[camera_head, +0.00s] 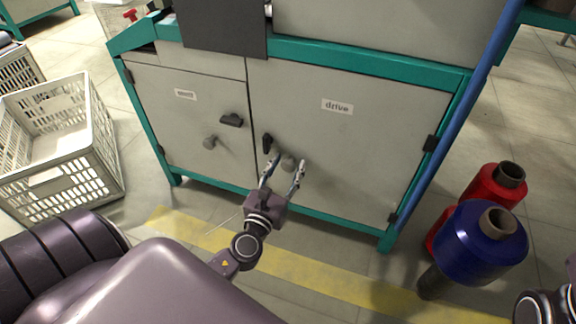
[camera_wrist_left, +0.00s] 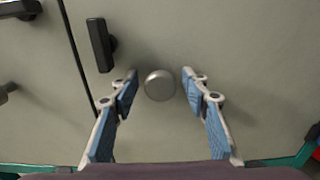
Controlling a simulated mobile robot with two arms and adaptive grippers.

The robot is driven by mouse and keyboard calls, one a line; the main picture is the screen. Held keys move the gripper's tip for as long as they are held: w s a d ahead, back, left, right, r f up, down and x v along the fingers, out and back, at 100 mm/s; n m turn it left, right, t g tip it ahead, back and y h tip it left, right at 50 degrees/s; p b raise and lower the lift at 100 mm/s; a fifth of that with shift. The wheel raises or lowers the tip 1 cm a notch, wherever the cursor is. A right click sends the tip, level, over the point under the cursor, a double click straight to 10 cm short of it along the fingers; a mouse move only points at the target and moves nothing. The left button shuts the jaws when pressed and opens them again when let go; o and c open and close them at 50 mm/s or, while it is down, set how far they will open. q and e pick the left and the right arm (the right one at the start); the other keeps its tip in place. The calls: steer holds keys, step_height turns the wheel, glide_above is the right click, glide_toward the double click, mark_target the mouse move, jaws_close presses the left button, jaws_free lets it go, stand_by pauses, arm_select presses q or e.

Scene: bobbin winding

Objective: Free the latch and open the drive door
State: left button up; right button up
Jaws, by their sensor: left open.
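The drive door (camera_head: 350,145) is the right-hand grey panel of the machine cabinet, marked with a "drive" label (camera_head: 337,106). It looks shut, flush with the panel beside it. Its black latch (camera_head: 267,143) stands near upright at the door's left edge; it also shows in the left wrist view (camera_wrist_left: 101,45). A round grey knob (camera_wrist_left: 159,85) sits below and right of the latch. My left gripper (camera_head: 284,168) is open, and in the left wrist view its blue-padded fingers (camera_wrist_left: 160,88) stand on either side of the knob, with gaps to it.
The left door (camera_head: 180,125) has its own label, a sideways black latch (camera_head: 231,120) and a knob (camera_head: 210,142). A white crate (camera_head: 100,155) stands at left. Blue (camera_head: 470,250) and red (camera_head: 483,190) bobbins stand at right. Yellow-striped floor (camera_head: 330,283) before the cabinet is clear.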

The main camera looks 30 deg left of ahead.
arm_select(q)
steer(key=shift+w, duration=0.25)
steer(key=shift+c, duration=0.2)
jaws_close()
